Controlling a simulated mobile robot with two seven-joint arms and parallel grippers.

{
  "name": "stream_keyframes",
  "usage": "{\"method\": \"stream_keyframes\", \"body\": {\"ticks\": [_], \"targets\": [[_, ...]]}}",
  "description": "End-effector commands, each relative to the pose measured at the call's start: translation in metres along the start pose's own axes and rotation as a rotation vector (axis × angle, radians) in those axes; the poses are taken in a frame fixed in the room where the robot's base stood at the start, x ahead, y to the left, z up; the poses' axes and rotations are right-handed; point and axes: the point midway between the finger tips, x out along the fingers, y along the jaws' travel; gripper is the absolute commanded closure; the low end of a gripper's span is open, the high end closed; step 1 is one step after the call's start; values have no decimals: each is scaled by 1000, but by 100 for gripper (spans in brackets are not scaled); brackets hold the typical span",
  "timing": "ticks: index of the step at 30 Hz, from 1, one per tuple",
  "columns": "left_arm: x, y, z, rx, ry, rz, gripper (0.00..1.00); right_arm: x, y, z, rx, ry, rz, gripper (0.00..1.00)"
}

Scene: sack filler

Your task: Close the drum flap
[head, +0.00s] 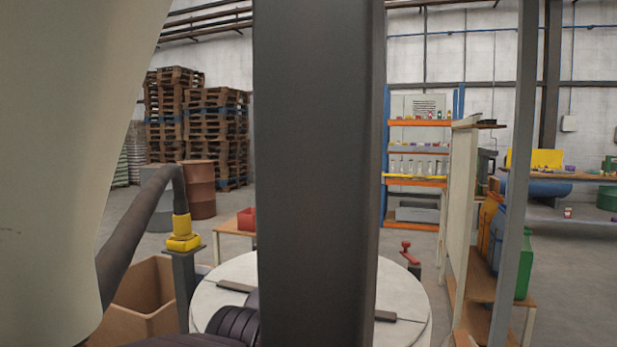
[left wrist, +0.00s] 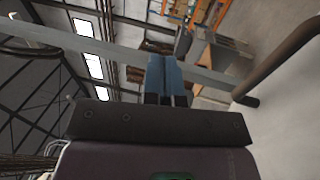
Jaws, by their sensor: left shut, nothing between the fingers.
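A round pale drum top (head: 405,290) fills the lower middle of the head view. Dark bars lie on it at left and right, and a thick dark column hides its middle. I cannot tell the flap apart from the rest of the top or see whether it is open. A dark ringed part of my arm covers the drum's near left edge. My left gripper is out of the head view. In the left wrist view its blue-grey fingers (left wrist: 165,78) are together and empty, with a long grey bar behind them. My right gripper is not in view.
A large beige body (head: 80,130) blocks the left. A dark hose runs to a yellow fitting (head: 183,240) on a post beside an open cardboard box (head: 145,300). A red handle (head: 408,255) stands behind the drum. Shelving (head: 460,220) and a grey post (head: 512,180) flank the right.

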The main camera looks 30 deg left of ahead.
Motion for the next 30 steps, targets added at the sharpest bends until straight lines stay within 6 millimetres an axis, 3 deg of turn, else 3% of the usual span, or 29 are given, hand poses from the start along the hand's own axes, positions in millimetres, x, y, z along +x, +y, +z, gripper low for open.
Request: {"method": "stream_keyframes", "body": {"ticks": [6,13,17,25,30], "targets": [[-13,24,1,0,-2,92,100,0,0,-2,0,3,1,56],[-33,68,1,-5,-4,159,100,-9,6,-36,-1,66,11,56],[-45,83,0,-4,-2,175,100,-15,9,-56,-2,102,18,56],[-75,99,1,-2,-4,268,100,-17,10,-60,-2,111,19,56],[-94,127,1,-6,-4,294,100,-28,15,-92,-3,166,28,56]]}}
